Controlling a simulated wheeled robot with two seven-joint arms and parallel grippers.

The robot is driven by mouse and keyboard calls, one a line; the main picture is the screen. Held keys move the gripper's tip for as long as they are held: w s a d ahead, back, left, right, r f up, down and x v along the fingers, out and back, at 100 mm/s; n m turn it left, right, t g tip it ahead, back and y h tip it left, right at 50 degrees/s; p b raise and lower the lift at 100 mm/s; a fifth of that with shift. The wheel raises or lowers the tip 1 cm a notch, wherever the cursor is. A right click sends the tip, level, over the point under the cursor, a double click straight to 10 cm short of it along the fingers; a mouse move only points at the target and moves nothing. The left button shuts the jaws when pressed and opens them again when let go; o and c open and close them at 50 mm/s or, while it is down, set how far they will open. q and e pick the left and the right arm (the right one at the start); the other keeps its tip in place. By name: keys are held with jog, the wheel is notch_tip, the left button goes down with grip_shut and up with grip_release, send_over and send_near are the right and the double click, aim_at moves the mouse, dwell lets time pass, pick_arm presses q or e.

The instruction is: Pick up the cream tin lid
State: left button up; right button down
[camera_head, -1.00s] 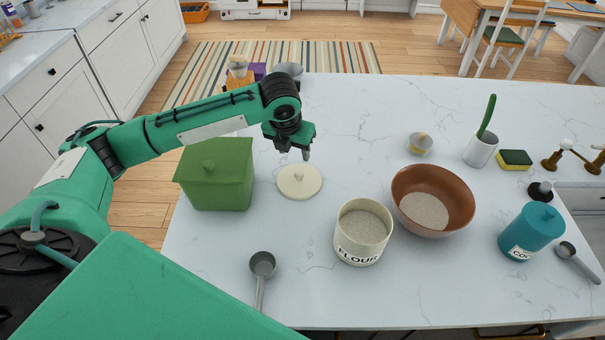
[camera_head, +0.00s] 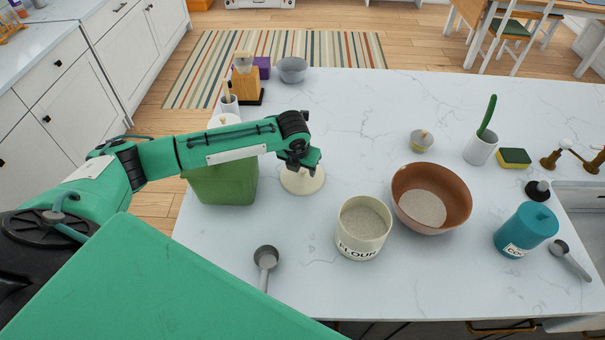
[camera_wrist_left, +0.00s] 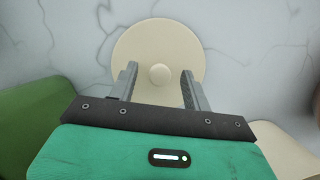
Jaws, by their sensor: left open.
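The cream tin lid (camera_head: 302,184) lies flat on the white marble counter, its knob up. In the head view my left gripper (camera_head: 306,172) is directly over it and hides part of it. In the left wrist view the lid (camera_wrist_left: 158,38) fills the top middle, with its round knob (camera_wrist_left: 160,74) between the two fingers of the open left gripper (camera_wrist_left: 160,84). I cannot tell whether the fingertips touch the lid. The open cream flour tin (camera_head: 350,243) stands to the right and nearer. My right gripper is not in view.
A green canister (camera_head: 228,186) stands close left of the lid, partly behind my arm. A brown bowl (camera_head: 458,207), a teal canister (camera_head: 525,228) and a metal scoop (camera_head: 266,258) are on the counter. The counter behind the lid is clear.

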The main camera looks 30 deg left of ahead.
pick_arm(q)
jog(key=c, duration=1)
jog(key=shift+c, duration=0.3)
jog(key=shift+r, duration=0.15)
